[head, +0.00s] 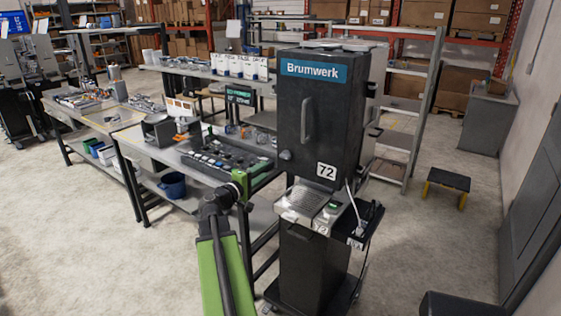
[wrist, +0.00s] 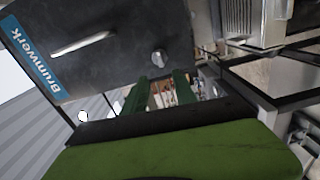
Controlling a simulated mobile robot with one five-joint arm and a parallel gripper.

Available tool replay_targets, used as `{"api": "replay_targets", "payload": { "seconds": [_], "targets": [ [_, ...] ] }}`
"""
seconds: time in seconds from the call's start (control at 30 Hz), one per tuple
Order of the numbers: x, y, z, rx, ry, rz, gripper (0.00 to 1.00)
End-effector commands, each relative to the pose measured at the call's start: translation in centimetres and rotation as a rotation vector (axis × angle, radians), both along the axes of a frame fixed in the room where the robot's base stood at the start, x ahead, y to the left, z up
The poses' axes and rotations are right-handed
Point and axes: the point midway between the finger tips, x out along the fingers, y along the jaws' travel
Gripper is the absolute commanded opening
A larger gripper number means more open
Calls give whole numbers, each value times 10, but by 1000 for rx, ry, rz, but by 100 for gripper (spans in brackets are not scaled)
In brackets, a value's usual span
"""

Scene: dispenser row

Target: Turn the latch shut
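The black Brumwerk cabinet (head: 318,115) has a closed-looking door with an upright bar handle (head: 307,121). The latch, a small round grey knob (head: 286,155), sits low on the left side of the door front. In the wrist view the latch (wrist: 158,57) shows just past the fingertips, with a small pointed part. My gripper (head: 240,176) is left of and a little below the latch in the head view. In the wrist view my gripper (wrist: 160,80) has its two green fingers apart, with nothing between them. I see no contact with the latch.
A metal tray (head: 300,203) with a green button (head: 333,207) juts out below the door. A workbench (head: 180,153) with a dark control panel (head: 228,155) stands left of the cabinet. Floor to the right is open, with a yellow-legged step stool (head: 447,182).

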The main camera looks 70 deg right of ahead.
Motion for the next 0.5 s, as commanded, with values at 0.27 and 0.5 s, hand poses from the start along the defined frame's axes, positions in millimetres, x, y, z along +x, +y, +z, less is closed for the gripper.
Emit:
{"api": "replay_targets", "payload": {
  "seconds": [0.27, 0.5],
  "targets": [
    [-17, -72, 0, 1, 0, -3, 34],
    [-28, -110, 0, 1, 0, -3, 34]
  ]
}}
